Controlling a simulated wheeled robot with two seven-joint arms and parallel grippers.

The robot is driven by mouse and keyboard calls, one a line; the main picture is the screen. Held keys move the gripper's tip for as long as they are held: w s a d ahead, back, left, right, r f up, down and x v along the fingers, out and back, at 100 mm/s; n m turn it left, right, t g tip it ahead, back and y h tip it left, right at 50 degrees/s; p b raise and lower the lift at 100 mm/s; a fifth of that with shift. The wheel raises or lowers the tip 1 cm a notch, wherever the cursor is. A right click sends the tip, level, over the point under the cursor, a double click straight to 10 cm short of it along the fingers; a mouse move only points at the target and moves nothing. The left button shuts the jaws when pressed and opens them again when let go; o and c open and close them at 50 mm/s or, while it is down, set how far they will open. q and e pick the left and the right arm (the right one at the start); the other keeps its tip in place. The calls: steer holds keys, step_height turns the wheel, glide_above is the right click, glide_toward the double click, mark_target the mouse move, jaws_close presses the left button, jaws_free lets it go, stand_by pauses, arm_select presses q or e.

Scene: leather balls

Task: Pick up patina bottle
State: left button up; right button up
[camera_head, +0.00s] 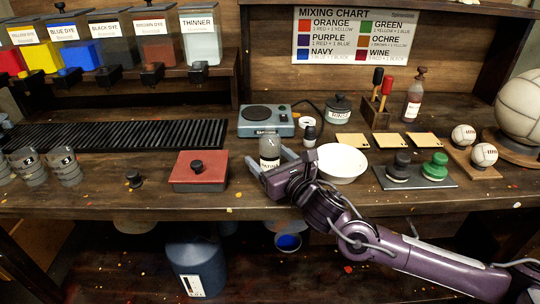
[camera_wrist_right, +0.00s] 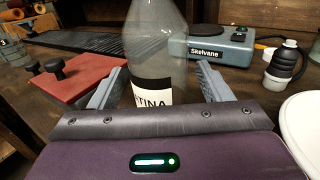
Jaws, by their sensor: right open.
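The patina bottle (camera_head: 269,149) is a clear grey bottle with a white and black label, upright on the bench. It also shows in the right wrist view (camera_wrist_right: 154,55), where part of its label reads "TINA". My right gripper (camera_head: 270,158) is open, with one finger on each side of the bottle. In the right wrist view the gripper (camera_wrist_right: 160,72) shows a gap between each finger and the bottle. The bottle's lower end is hidden behind the gripper body. My left gripper is not in view.
A red lidded box (camera_head: 200,172) stands left of the bottle. A white bowl (camera_head: 342,165) stands close on the right, and a hot plate (camera_head: 264,121) marked Skelvane behind. A small dark-capped bottle (camera_head: 309,134) is at the back right. The bench between box and bottle is clear.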

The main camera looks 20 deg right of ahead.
steer(key=c, duration=1.1)
